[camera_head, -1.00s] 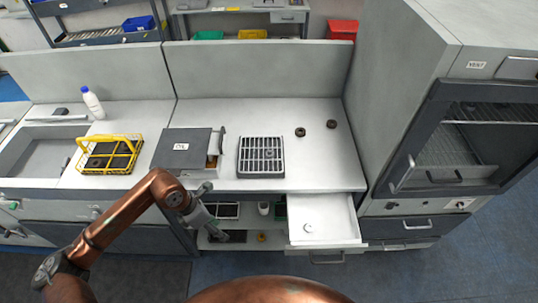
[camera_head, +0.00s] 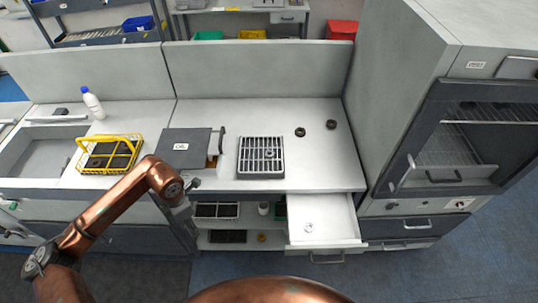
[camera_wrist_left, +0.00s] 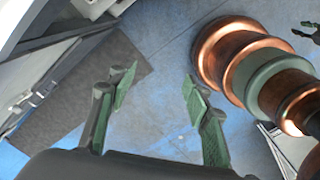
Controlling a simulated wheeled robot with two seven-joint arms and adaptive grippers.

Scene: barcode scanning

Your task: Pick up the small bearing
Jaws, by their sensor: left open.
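Two dark ring-shaped parts, a left one (camera_head: 300,132) and a right one (camera_head: 331,124), lie on the right of the counter. A small pale ring (camera_head: 308,228) lies in the open white drawer (camera_head: 325,212). I cannot tell for sure which is the small bearing. My left arm comes in from the left and bends down before the counter front; its gripper is hard to make out in the head view. In the left wrist view my left gripper (camera_wrist_left: 158,88) is open and empty above the floor, away from the rings. Small dark fingers (camera_wrist_left: 307,31) at the upper right may be my right gripper.
A yellow basket (camera_head: 78,165) and a white bottle (camera_head: 93,103) stand left. A tall cabinet (camera_head: 400,80) closes the right side. The counter between rack and cabinet is mostly clear.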

